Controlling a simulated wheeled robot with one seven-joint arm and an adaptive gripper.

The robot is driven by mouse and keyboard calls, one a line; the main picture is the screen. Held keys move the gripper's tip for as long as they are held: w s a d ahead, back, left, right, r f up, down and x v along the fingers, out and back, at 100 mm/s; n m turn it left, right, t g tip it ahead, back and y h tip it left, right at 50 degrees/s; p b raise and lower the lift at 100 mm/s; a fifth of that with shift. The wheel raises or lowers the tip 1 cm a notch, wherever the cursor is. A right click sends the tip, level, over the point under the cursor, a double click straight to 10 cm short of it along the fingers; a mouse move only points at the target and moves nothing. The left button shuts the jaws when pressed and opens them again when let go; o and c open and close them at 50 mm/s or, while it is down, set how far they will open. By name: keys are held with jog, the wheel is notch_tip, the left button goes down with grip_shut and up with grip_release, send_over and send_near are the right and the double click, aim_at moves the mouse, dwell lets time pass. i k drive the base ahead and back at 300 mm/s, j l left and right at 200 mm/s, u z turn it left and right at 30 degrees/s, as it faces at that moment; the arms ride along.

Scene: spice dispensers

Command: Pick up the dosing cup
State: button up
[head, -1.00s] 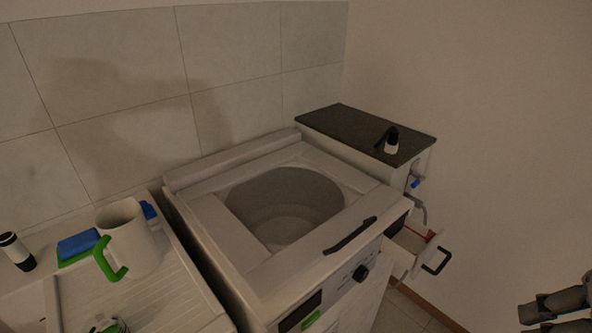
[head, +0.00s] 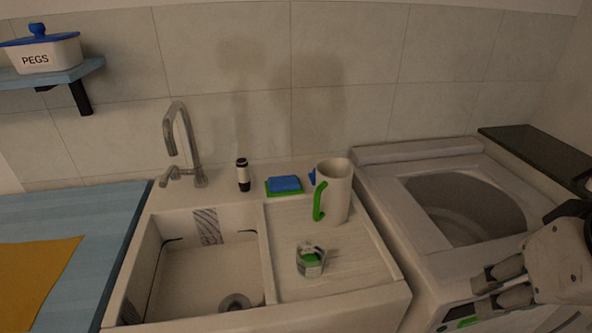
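A small clear cup with green in it, which looks like the dosing cup (head: 310,261), stands on the ribbed drainboard right of the sink basin. A short handle or lip seems to stick out on its right. My gripper (head: 475,296) is at the lower right, in front of the washing machine. Its two fingers point left with a gap between them, and nothing shows in the gap. The gripper is well to the right of the cup and apart from it.
A tall white jug with a green handle (head: 336,190) stands behind the cup. A blue and green sponge (head: 284,185), a dark-capped bottle (head: 243,175) and a tap (head: 184,145) are along the back. The open-topped washing machine (head: 405,225) is right of the drainboard.

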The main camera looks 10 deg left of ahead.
aim_at(311, 253)
jog(key=u, duration=0.6)
jog(key=z, duration=1.9)
jog(key=u, duration=1.9)
jog(key=j, duration=0.6)
jog(key=k+j, duration=0.15)
jog(key=j, duration=0.4)
